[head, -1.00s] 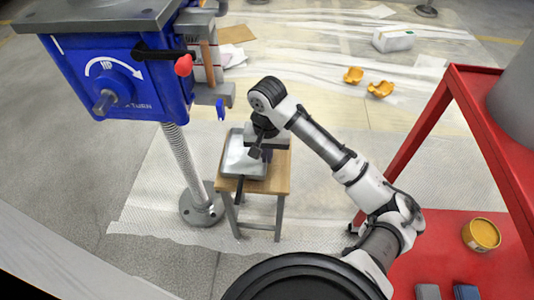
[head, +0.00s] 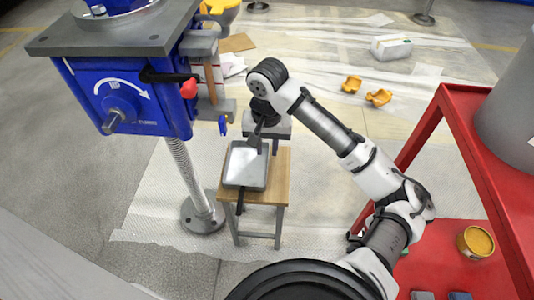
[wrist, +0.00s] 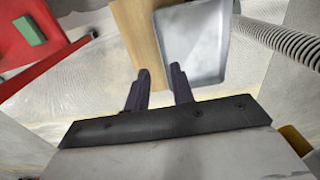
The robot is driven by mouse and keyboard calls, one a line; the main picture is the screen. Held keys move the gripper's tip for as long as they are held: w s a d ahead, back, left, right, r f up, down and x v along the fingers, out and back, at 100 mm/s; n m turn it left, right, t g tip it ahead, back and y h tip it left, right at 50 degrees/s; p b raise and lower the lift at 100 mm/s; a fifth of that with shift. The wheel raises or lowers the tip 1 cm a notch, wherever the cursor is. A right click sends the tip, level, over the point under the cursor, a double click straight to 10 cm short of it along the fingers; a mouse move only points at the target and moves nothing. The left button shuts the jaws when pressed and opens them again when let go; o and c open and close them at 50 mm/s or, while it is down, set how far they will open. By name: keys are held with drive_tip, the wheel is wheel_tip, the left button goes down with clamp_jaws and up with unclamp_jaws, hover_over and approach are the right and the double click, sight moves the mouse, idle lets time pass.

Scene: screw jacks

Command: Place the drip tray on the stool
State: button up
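The drip tray (head: 246,167) is a shallow grey metal tray lying flat on the left part of the wooden stool (head: 279,181). A dark bar sticks out from its near side past the stool's front edge. In the wrist view the tray (wrist: 193,40) lies beyond my fingertips, beside the bare wood of the stool top (wrist: 136,28). My gripper (head: 257,138) is at the tray's far edge. In the wrist view my gripper (wrist: 161,75) has its two dark fingers apart with nothing held between them; the right finger overlaps the tray's corner in the picture.
A blue machine (head: 135,95) on a ribbed column (head: 185,175) stands close left of the stool. A red cart (head: 470,150) is at the right, with a yellow tin (head: 476,242). Orange pieces (head: 378,97) and a white container (head: 392,46) lie on the sheeted floor behind.

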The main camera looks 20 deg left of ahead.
drive_tip(key=shift+r+p, duration=0.35)
drive_tip(key=shift+r, duration=1.4)
